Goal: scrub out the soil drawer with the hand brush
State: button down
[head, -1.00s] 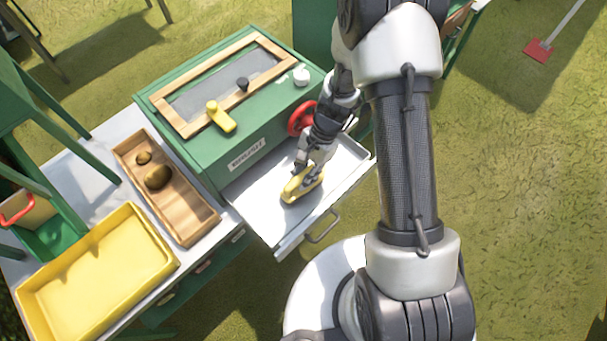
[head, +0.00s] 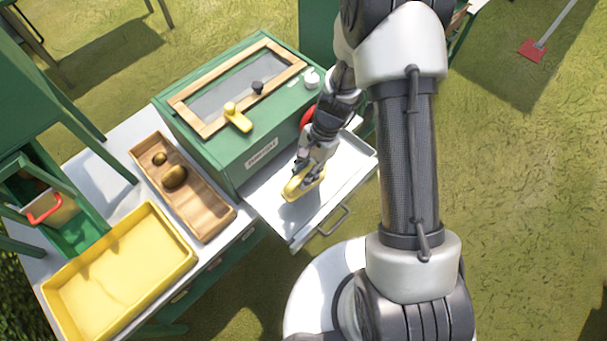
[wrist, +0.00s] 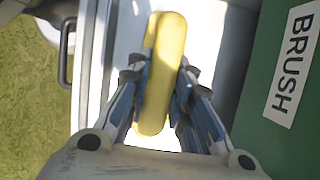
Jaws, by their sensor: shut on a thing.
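The soil drawer (head: 345,171) is a pale metal tray pulled out from the front of a green box (head: 215,150), with a dark bar handle (head: 333,221) on its front. My gripper (head: 304,178) is over the drawer, pointing down, and is shut on the yellow hand brush (head: 300,190). In the wrist view the brush (wrist: 160,75) lies lengthwise between the two fingers (wrist: 158,95). Its bristles are hidden, and I cannot tell whether they touch the drawer floor. The drawer floor looks clean and pale where it shows.
A wooden tray (head: 205,222) with brown lumps and a yellow tray (head: 62,292) stand on the table at left. A red wheel (head: 307,116) is on the box beside my arm. Grass is open at right.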

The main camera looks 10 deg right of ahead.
jog(key=shift+r+p, duration=1.05)
jog(key=shift+r, duration=0.55)
